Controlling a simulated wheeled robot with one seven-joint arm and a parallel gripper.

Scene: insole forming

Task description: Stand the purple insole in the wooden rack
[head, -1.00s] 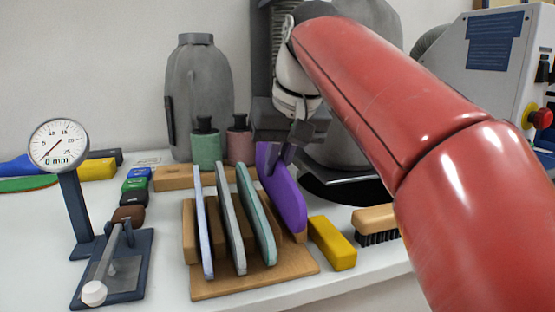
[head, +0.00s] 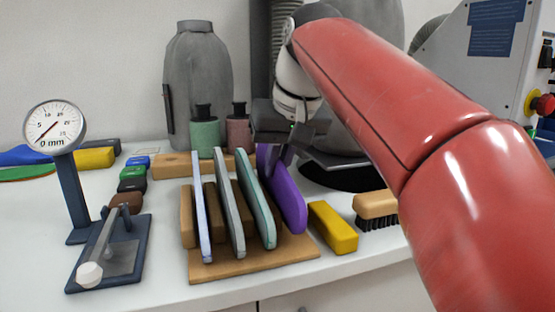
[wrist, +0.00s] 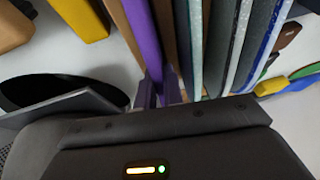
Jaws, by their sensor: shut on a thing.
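The purple insole (head: 286,196) stands on edge at the right end of the wooden rack (head: 245,268), to the right of the teal insole (head: 256,208). My gripper (head: 282,156) is shut on its far upper end. In the wrist view the purple insole (wrist: 142,38) runs away from my fingers (wrist: 157,92), beside a wooden divider. A pale blue insole (head: 201,210) and a grey insole (head: 229,205) stand in the rack's other slots. Whether the purple insole's lower edge touches the rack floor is hidden.
A yellow block (head: 333,228) and a brush (head: 376,208) lie close to the rack's right. A dial gauge (head: 55,127) on a stand is at left. Two bottles (head: 205,135) and a wooden bar (head: 175,165) are behind the rack.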

